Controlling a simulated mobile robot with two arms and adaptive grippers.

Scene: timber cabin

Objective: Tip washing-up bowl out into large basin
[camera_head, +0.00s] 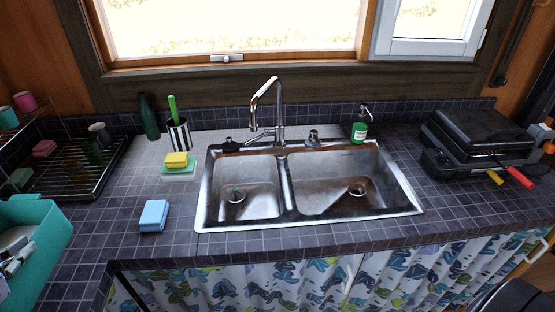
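The teal washing-up bowl (48,232) is at the left edge of the head view, on the tiled worktop, partly cut off by the frame. Its inside looks pale, but its contents are unclear. Grey and dark parts that look like my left gripper (19,256) are over the bowl's near side; whether they grip it is unclear. The large basin (335,180) is the right-hand, wider half of the steel double sink and looks empty. The smaller basin (245,190) is to its left.
A tall tap (277,100) stands behind the sink's divider. A blue sponge (153,215) lies between bowl and sink. Yellow and green sponges (178,163), a striped utensil pot (178,134), a soap bottle (360,126), a dish rack (85,178) and a black grill (475,138) stand around.

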